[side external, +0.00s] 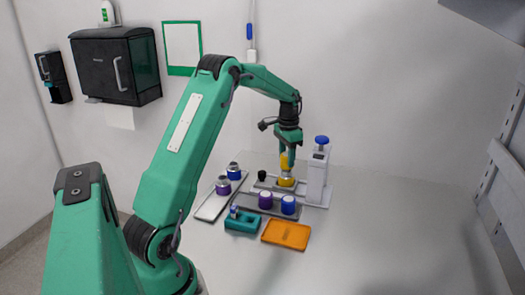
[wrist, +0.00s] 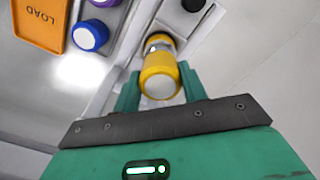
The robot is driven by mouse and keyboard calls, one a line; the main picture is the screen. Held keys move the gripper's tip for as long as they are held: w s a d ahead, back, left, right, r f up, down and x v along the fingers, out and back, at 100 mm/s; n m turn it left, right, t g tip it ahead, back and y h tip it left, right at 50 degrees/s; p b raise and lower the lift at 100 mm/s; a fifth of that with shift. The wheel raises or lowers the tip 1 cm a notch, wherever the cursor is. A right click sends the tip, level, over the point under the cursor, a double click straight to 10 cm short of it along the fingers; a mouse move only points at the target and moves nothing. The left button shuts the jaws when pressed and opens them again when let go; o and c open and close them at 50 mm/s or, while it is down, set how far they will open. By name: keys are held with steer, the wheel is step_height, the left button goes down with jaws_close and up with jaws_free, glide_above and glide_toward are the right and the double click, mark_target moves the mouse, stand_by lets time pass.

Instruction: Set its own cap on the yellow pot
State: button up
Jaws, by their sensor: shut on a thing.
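The yellow cap (side external: 284,160), yellow with a pale flat end, is between the fingers of my gripper (side external: 286,152). In the wrist view my gripper (wrist: 158,88) is shut on the cap (wrist: 159,78). The yellow pot (side external: 286,182) stands upright under the cap on the grey station plate, with its metallic neck showing. In the wrist view the pot (wrist: 157,40) is mostly hidden behind the cap. The cap is close above the neck and roughly in line with it; I cannot tell whether they touch.
A white post (side external: 317,178) with a blue knob stands close right of the pot. A black knob (side external: 262,175) is to its left. A purple piece (side external: 265,200) and a blue piece (side external: 288,205) stand in front. An orange LOAD tray (side external: 287,235) and teal block (side external: 242,221) are nearer.

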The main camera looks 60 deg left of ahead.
steer(key=shift+f, duration=1)
stand_by(0.9)
stand_by(0.5)
steer(key=o, duration=1.4)
steer(key=shift+o, duration=0.2)
steer(key=shift+r, duration=0.15)
steer(key=shift+r, duration=3.85)
